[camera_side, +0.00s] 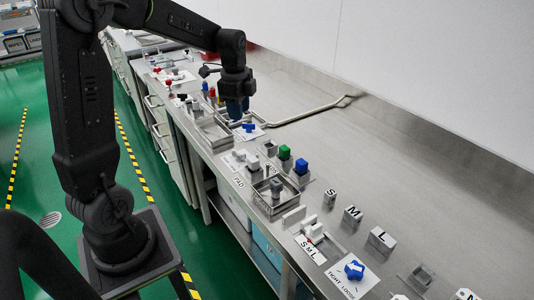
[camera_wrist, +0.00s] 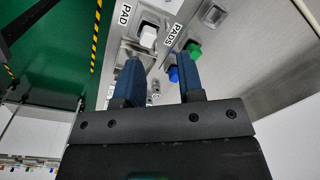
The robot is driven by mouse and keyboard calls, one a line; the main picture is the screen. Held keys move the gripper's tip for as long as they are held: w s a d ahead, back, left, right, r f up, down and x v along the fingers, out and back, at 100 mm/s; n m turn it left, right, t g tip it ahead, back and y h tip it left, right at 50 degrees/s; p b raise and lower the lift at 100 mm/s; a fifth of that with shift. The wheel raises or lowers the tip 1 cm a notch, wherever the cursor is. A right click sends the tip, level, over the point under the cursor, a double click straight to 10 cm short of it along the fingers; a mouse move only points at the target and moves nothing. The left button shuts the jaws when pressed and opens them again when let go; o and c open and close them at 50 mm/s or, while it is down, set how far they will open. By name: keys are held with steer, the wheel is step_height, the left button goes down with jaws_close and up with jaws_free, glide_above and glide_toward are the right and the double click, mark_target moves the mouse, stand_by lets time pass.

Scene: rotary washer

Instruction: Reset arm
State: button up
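My gripper (camera_wrist: 160,82) shows in the wrist view with its two blue fingers apart and nothing between them. In the side view my gripper (camera_side: 237,110) hangs above the far part of the steel bench, over the area of a metal tray. Beyond the fingers in the wrist view are a white block (camera_wrist: 148,36), a green pad block (camera_wrist: 194,50) and a blue pad block (camera_wrist: 173,73), partly hidden by the right finger. The green block (camera_side: 284,152) and blue block (camera_side: 301,166) also stand on the bench in the side view.
The steel bench (camera_side: 420,170) holds a metal tray (camera_side: 262,200), blocks marked S, M and L (camera_side: 381,240), and a blue knob (camera_side: 354,270) on a white plate. A bent pipe (camera_side: 310,112) lies toward the wall. The bench's right side is mostly clear.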

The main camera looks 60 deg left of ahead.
steer(key=s+d+r+n+t, duration=0.2)
steer(key=s+d+n, duration=0.3)
steer(key=s+d, duration=0.3)
steer(key=s+d+r+n+t, duration=0.3)
steer(key=s+d+n, duration=0.2)
steer(key=s+d, duration=0.3)
steer(key=d, duration=0.3)
steer(key=shift+r+n, duration=0.35)
steer(key=shift+n, duration=0.05)
steer(key=shift+s, duration=0.1)
